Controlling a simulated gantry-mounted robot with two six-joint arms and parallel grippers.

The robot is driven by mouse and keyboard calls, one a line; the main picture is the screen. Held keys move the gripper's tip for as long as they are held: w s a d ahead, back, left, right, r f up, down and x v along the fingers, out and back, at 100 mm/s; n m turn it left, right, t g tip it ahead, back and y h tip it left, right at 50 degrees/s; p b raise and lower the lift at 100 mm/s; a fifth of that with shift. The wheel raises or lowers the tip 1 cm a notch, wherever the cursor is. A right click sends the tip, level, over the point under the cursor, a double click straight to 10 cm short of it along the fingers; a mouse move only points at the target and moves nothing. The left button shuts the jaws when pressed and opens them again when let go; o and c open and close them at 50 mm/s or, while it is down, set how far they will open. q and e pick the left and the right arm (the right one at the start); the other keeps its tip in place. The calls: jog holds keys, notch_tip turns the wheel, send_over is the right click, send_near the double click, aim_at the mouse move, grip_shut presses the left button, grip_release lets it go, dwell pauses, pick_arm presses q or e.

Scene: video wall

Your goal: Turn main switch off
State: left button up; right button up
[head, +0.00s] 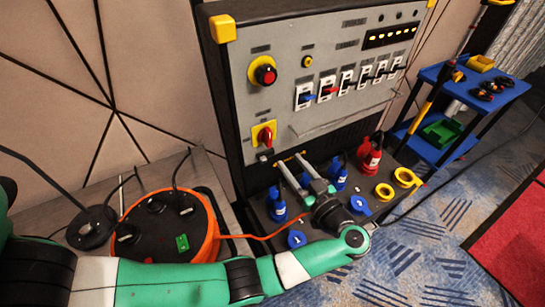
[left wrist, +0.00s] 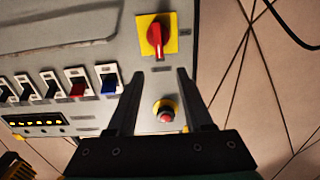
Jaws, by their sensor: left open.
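The main switch (head: 264,135) is a red rotary handle on a square yellow plate, low on the left of the grey panel. Its handle stands about upright. It also shows in the left wrist view (left wrist: 156,37), just beyond the fingertips. My left gripper (head: 289,160) is open and empty, below and right of the switch in the head view, with its fingers pointing toward the panel. In the left wrist view the gripper (left wrist: 161,74) has its two fingers spread, apart from the handle. My right gripper is in neither view.
A red push button (head: 265,74) sits above the switch. A row of coloured toggle switches (head: 328,90) is to the right. Blue and red plugs (head: 370,155) stand on the shelf below. An orange cable reel (head: 165,225) is at left, a blue cart (head: 440,140) at right.

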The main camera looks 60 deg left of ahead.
aim_at(270, 135)
pick_arm(q)
jog(key=a, duration=0.4)
jog(key=a+b, duration=0.1)
jog(key=a, duration=0.2)
jog(key=a+b, duration=0.1)
jog(key=a, duration=0.3)
jog(key=shift+s+a, duration=0.25)
jog(key=shift+a, duration=0.05)
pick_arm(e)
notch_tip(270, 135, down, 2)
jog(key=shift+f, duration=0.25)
pick_arm(q)
grip_shut()
